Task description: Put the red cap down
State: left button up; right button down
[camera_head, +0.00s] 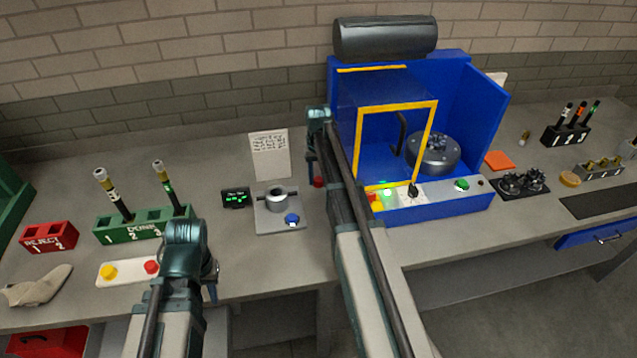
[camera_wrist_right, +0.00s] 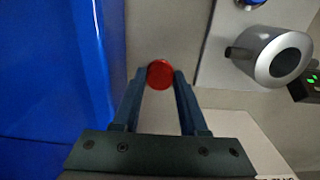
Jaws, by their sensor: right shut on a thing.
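The red cap (camera_wrist_right: 160,75) is between the two fingertips of my right gripper (camera_wrist_right: 160,77), which is shut on it. In the head view the red cap (camera_head: 318,182) shows small and low beside the blue machine's left side, under my right gripper (camera_head: 314,178). I cannot tell whether it touches the table. My left gripper (camera_head: 212,290) is at the front left, over the table's front edge; its fingers are mostly hidden behind its wrist. A white pad (camera_head: 125,272) left of it bears a yellow round piece (camera_head: 107,272) and a red round piece (camera_head: 152,267).
A grey fixture (camera_head: 267,220) with a metal cup and blue button stands left of the right gripper. The blue machine (camera_head: 455,210) stands close on the right. A green rack (camera_head: 140,232) and a red reject rack (camera_head: 48,237) are at left. Grey table is bare around the cap.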

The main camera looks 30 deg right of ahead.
aim_at(319, 177)
jog(key=shift+w+d, duration=0.2)
jog(key=shift+w, duration=0.2)
notch_tip(319, 177, down, 4)
jog(key=b, duration=0.3)
jog(key=shift+w+d+r+b, duration=0.1)
jog(key=shift+r+b, duration=0.1)
jog(key=shift+b, duration=0.1)
jog(key=shift+f, duration=0.1)
jog(key=shift+f, duration=0.15)
jog(key=shift+c, duration=2.2)
grip_release()
jog(key=shift+r, duration=0.25)
notch_tip(319, 177, up, 12)
jog(key=p, duration=1.2)
